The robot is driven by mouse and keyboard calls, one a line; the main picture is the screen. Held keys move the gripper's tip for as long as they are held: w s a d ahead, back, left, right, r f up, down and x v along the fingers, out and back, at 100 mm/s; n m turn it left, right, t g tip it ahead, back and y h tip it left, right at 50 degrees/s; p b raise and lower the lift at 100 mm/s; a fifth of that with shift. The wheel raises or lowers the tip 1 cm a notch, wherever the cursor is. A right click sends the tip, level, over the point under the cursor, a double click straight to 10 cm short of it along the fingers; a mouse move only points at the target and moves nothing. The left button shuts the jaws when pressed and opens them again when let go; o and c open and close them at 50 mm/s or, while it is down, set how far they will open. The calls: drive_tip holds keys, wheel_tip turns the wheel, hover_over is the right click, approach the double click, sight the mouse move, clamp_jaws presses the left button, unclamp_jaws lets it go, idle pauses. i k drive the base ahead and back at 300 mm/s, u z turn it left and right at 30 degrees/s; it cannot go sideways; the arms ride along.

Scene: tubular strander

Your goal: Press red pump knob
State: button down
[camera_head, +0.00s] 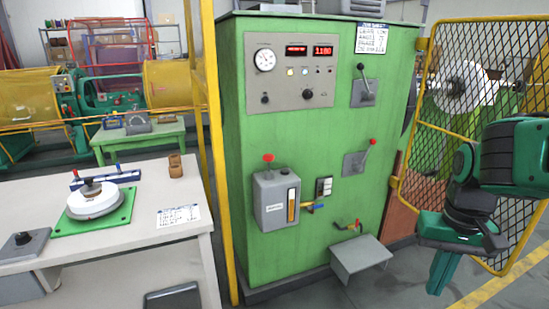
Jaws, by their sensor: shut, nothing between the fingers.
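The red pump knob (268,158) sits on top of a grey pump box (270,205) with a yellow sight strip, mounted on the front of the green cabinet (300,130). The knob stands up on a short stem above the box. My gripper (437,288) is at the lower right, pointing down, shut and empty. It is well to the right of the knob and lower in the picture, clear of the cabinet. Nothing hides the knob.
A yellow mesh gate (440,120) is behind my arm. A white table (120,250) is at the left.

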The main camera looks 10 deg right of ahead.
sight(268, 157)
drive_tip(key=k, duration=0.85)
drive_tip(key=z, duration=0.25)
drive_tip(key=i, duration=2.05)
drive_tip(key=u, duration=0.5)
